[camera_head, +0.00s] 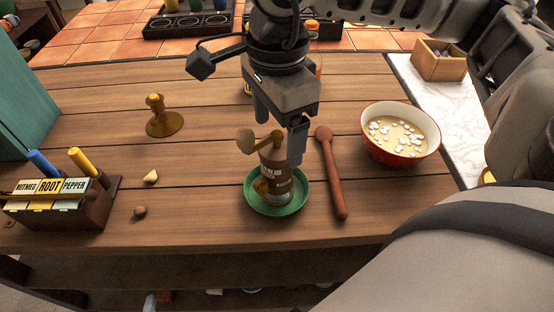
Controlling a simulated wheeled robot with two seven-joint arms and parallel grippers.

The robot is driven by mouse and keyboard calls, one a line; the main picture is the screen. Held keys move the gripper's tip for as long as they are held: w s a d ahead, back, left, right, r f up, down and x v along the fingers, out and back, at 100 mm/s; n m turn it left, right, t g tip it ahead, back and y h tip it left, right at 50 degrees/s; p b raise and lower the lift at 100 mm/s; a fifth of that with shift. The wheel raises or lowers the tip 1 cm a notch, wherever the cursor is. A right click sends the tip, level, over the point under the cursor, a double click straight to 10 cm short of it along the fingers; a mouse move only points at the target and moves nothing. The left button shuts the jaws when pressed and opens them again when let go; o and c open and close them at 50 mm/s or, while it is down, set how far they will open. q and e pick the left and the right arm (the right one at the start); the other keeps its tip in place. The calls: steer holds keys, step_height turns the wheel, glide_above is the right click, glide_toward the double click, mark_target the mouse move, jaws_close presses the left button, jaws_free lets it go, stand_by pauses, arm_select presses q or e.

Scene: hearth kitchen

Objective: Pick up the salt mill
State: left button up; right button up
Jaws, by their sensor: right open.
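A brown mill with a crank handle and a pale-lettered label, which I take for the salt mill (276,182), stands upright in a green dish (300,201) near the table's front edge. The lettering is too small to read. My right gripper (281,130) comes in from above, pointing down, with its jaws open. One finger is in front of the mill's upper right side, the other above and left of its top. I cannot tell whether a finger touches it. My left gripper is not in view.
A wooden spoon (332,178) lies close right of the dish, with a red bowl (371,146) beyond it. A spice rack (75,210) stands at the left. A brown turned object (164,121) and small bits lie on the left, with bare wood between.

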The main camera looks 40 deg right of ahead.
mark_target(277, 171)
steer(key=shift+f, duration=1.25)
jaws_close()
steer(key=shift+r, duration=0.1)
